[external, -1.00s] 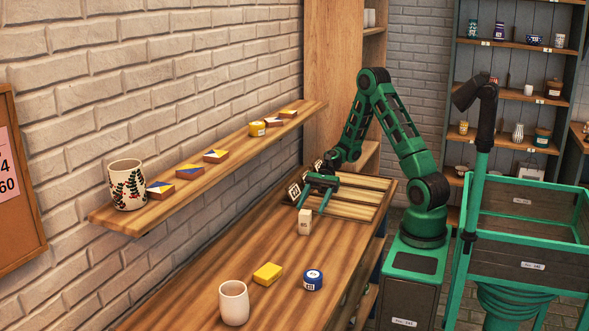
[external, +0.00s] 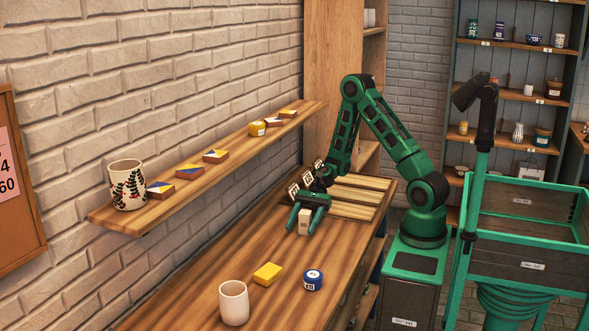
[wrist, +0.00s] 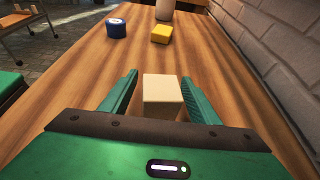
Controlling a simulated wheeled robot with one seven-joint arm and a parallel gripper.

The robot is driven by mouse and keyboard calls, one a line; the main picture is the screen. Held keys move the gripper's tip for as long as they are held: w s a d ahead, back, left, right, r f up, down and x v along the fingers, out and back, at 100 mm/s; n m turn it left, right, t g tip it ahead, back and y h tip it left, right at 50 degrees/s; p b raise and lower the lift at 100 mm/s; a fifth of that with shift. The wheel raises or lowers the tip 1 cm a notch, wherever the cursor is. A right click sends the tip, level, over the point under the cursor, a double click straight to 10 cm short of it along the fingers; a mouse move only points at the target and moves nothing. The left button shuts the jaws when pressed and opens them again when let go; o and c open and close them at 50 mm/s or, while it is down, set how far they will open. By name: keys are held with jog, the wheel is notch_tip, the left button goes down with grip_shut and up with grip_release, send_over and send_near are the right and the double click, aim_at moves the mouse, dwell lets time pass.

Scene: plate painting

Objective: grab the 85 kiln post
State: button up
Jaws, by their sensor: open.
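The 85 kiln post (external: 304,222) is a small cream block standing upright on the wooden table. Its printed number faces the external camera but is too small to read surely. In the wrist view the post (wrist: 161,92) shows its pale top and side between my fingers. My gripper (external: 301,226) is open, with one green finger on each side of the post. In the wrist view my gripper (wrist: 159,90) has a gap between each fingertip and the post; the right finger looks nearer to it.
A yellow block (external: 267,274), a blue jar (external: 313,280) and a cream cup (external: 234,303) stand nearer the camera on the table (external: 200,300). A slatted rack with number cards (external: 307,180) is behind my gripper. A wall shelf (external: 230,165) overhangs the left side.

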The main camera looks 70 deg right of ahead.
jog(key=shift+a+f, duration=0.1)
jog(key=shift+a, duration=0.15)
jog(key=c, duration=1.4)
